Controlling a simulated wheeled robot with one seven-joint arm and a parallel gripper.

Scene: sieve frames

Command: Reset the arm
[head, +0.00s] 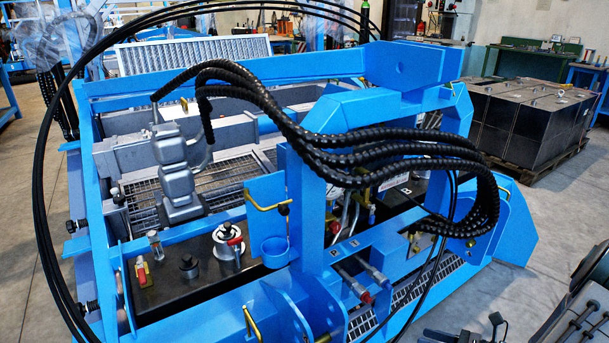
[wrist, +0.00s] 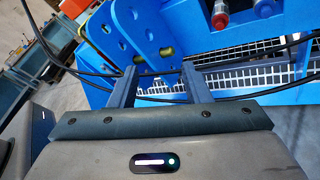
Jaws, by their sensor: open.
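My gripper (wrist: 160,78) shows in the wrist view with its two dark fingers apart. It is open, and no object is held between the fingers. Beyond the fingertips is the blue steel frame of the sieve machine (wrist: 130,25), with a pale grating (wrist: 235,78) low on it. A thin black cable crosses the view behind the fingers. I cannot tell from this view whether it touches them. In the head view the blue machine (head: 345,110) fills the middle.
Thick black hoses (head: 400,150) arch over the machine. Red-tipped couplings (head: 365,295) stick out at its front. A grey motor (head: 178,180) sits above mesh screens. Dark metal boxes (head: 530,120) stand on a pallet at the back right. Bare floor (head: 555,200) shows at right.

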